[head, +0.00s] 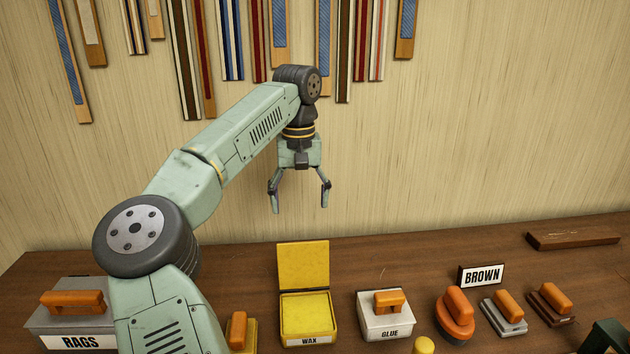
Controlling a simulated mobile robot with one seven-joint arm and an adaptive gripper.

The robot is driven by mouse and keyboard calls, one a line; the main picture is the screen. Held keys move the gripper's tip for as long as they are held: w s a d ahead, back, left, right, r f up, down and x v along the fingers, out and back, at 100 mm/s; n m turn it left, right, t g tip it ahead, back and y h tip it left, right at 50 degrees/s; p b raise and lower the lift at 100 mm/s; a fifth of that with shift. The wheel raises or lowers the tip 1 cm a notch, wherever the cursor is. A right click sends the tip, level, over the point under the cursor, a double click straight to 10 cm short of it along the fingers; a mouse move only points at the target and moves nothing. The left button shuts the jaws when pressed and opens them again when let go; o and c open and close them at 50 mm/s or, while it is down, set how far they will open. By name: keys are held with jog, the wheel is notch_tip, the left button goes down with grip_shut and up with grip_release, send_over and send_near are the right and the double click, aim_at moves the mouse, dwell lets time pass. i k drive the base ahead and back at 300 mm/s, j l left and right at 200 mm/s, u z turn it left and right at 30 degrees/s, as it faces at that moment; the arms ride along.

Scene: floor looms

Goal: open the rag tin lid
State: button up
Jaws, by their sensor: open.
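The rag tin (40,325) is a grey box labelled RAGS at the left front of the bench. Its lid lies on top and looks closed, with an orange handle (73,303) on it. My arm hides the tin's right side. My gripper (298,208) is open and empty, pointing down. It hangs in the air above the back of the bench, well to the right of the rag tin and higher than it.
A yellow wax tin (309,331) stands with its lid up. Right of it are a glue tin (372,325) with an orange handle, several orange-handled tools, a BROWN sign (482,275) and a dark wooden bar (573,240). Striped strips hang on the wall behind.

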aim_at(77, 301)
jog(key=k, duration=1)
